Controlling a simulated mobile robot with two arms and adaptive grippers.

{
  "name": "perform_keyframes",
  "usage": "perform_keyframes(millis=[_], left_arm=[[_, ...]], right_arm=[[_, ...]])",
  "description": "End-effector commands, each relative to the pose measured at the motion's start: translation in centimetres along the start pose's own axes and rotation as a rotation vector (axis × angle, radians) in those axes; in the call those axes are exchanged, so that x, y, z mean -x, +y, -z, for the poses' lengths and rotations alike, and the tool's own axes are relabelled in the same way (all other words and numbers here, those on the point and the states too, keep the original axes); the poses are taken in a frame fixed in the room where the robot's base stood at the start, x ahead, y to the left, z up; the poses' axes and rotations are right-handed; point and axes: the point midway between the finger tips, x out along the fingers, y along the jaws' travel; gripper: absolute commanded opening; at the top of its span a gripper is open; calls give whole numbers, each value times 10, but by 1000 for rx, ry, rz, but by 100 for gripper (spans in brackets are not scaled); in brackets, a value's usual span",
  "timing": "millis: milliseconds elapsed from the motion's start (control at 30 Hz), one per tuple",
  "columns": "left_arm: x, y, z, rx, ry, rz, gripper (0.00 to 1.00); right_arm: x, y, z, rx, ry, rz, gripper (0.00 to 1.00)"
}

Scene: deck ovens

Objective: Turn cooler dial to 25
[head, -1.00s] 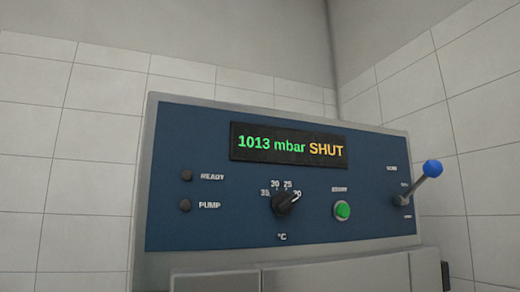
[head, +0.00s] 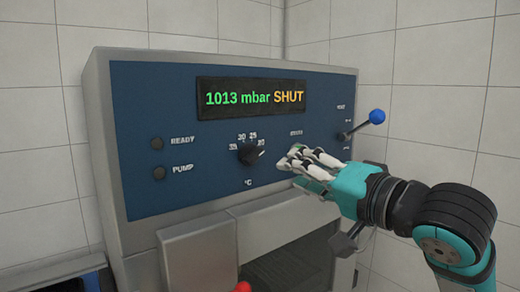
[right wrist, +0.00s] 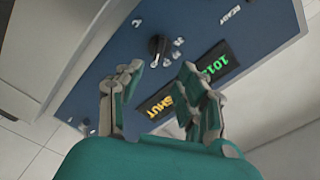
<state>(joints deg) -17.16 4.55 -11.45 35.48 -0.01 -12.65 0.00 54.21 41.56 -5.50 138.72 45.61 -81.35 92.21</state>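The cooler dial (head: 250,153) is a black knob on the blue panel (head: 200,185), with marks 35, 30, 25 and 20 around its top. Its pointer appears turned to the upper right, towards 20. My right gripper (head: 289,161) is just right of the dial, in front of the panel, apart from the dial. In the right wrist view the dial (right wrist: 158,47) lies beyond the gap between the spread fingers (right wrist: 159,73), which hold nothing. The fingers largely hide the green button in the head view. My left gripper is not in view.
A display (head: 252,98) above the dial reads "1013 mbar SHUT". A blue-knobbed lever (head: 361,124) sticks out at the panel's right, above my right arm. READY (head: 157,144) and PUMP (head: 158,172) lamps are dark. A red knob-like end (head: 243,287) shows at the bottom.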

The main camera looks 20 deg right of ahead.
Motion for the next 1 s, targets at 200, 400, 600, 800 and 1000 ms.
perform_keyframes(millis=[200,400,600,800,1000], left_arm=[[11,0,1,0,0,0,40],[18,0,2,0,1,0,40],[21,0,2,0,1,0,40],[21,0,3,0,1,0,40],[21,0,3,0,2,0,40]], right_arm=[[-49,-1,1,-2,-2,-2,38],[-85,-1,1,0,0,-1,38],[-104,-1,0,1,0,0,38],[-108,0,0,2,2,1,38],[-108,0,0,2,1,1,30]])
